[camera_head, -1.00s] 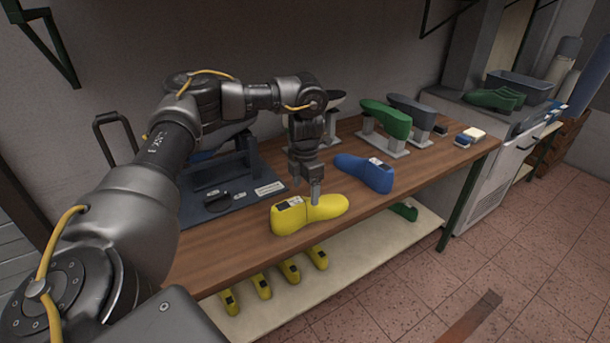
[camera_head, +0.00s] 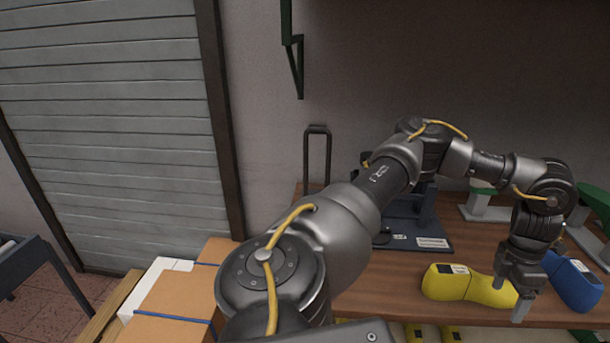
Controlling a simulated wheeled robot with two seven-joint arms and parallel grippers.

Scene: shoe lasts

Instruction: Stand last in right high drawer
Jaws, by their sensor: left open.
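A yellow shoe last (camera_head: 455,284) lies on the wooden workbench (camera_head: 400,288) at the lower right. A blue last (camera_head: 575,283) lies to its right, partly hidden behind my gripper and cut by the frame edge. My left gripper (camera_head: 521,300) points down at the right end of the yellow last and covers part of it; it is open. I cannot tell whether a finger touches the last. No drawer shows in this view. My right gripper is out of view.
A dark machine base with a white label (camera_head: 431,243) sits on the bench behind the lasts. Green lasts on grey stands (camera_head: 484,208) stand at the right. More yellow lasts (camera_head: 453,333) lie on a lower shelf. Cardboard boxes (camera_head: 172,295) and a shutter (camera_head: 110,130) are at the left.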

